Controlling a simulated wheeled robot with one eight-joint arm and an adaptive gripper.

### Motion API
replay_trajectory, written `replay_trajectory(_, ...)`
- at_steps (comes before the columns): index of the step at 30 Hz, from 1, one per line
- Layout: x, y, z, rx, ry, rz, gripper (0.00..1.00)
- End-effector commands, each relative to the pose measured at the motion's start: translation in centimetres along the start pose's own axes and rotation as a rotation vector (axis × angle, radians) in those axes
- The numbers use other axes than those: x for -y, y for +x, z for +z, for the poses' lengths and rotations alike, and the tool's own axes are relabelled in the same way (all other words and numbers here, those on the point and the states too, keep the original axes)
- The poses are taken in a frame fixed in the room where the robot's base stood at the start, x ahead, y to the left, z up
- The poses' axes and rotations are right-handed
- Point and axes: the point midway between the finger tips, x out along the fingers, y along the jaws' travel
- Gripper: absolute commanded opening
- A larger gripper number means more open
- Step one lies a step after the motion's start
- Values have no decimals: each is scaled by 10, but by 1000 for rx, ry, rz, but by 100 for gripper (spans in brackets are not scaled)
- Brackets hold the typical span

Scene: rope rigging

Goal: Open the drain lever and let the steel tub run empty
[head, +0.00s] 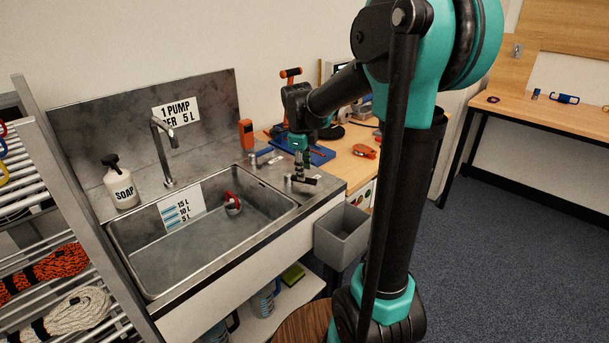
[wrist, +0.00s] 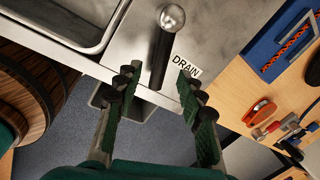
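The steel tub (head: 140,262) is set in the counter in the head view, with a level card (head: 181,210) marked 15, 10 and 5 L on its back wall. A greyish surface shows inside; I cannot tell how deep the water is. The drain lever (wrist: 161,58), a dark rod with a silver ball knob, stands beside the DRAIN label (wrist: 187,68) in the wrist view. My gripper (wrist: 155,80) is open, one finger on each side of the lever's lower part in the picture; no contact shows. In the head view my gripper (head: 299,150) hangs over the counter's right corner, partly hiding the lever.
A red and grey item (head: 232,203) lies in the tub. A soap bottle (head: 120,184) and tap (head: 163,150) stand behind it. A grey bin (head: 341,236) hangs right of the sink. A workbench with tools and a blue tray (head: 318,154) adjoins the counter.

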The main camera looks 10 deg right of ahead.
Motion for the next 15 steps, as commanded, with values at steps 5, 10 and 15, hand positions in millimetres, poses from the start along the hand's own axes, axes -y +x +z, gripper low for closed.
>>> replay_trajectory(5, 0, -37, 0, 0, 0, 0, 39)
replay_trajectory(10, 0, -66, 0, 0, 1, 0, 39)
replay_trajectory(15, 0, -81, 0, 0, 1, 0, 39)
